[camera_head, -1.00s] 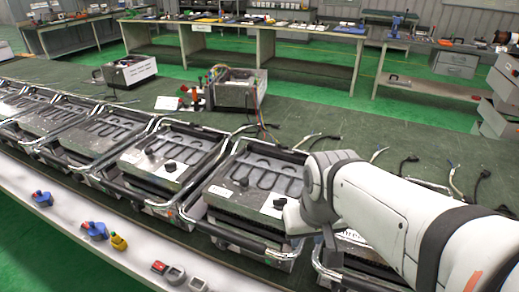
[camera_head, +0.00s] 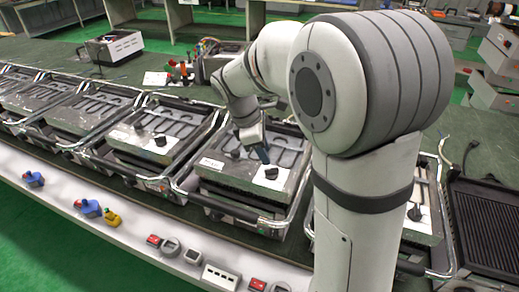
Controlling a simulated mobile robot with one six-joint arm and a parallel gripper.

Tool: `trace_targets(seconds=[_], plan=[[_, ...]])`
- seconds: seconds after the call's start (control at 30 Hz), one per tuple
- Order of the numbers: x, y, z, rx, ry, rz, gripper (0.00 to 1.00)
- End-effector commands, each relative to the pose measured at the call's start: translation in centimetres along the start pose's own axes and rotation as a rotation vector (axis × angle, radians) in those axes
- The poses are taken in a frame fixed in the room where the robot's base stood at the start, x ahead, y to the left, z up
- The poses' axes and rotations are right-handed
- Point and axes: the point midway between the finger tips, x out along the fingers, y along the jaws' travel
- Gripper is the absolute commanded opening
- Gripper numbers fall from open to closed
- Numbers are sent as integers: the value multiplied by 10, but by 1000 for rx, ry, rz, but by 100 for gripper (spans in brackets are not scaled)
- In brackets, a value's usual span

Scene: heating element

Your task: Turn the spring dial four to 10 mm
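Several heating units with black dials stand in a row; I cannot tell which dial is number four. My gripper (camera_head: 262,155) is over the unit (camera_head: 240,180) near the middle of the view. Its dark fingers point down close to a black dial (camera_head: 271,172) on that unit's front panel. A second black dial (camera_head: 236,152) sits to the left on the same panel. I cannot tell whether the fingers touch a dial or how far apart they are. The dial settings are too small to read. My arm hides part of the units to the right.
A white ledge (camera_head: 130,235) in front carries blue and yellow clamps (camera_head: 90,208), grey parts (camera_head: 170,247) and a white block (camera_head: 220,277). Metal tube frames surround the units. A black ribbed grill (camera_head: 485,225) is at the right. Workbenches stand behind.

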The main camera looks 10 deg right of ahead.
Motion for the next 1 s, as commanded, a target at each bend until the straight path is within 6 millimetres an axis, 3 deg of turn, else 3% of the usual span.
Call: trace_targets(seconds=[0.1,0.27,0.7,1.0], plan=[[5,14,-11,-110,-37,-4,35],[14,19,-14,-158,-54,-7,35],[77,19,-10,-153,-51,-7,35],[84,19,-10,-152,-50,-5,35]])
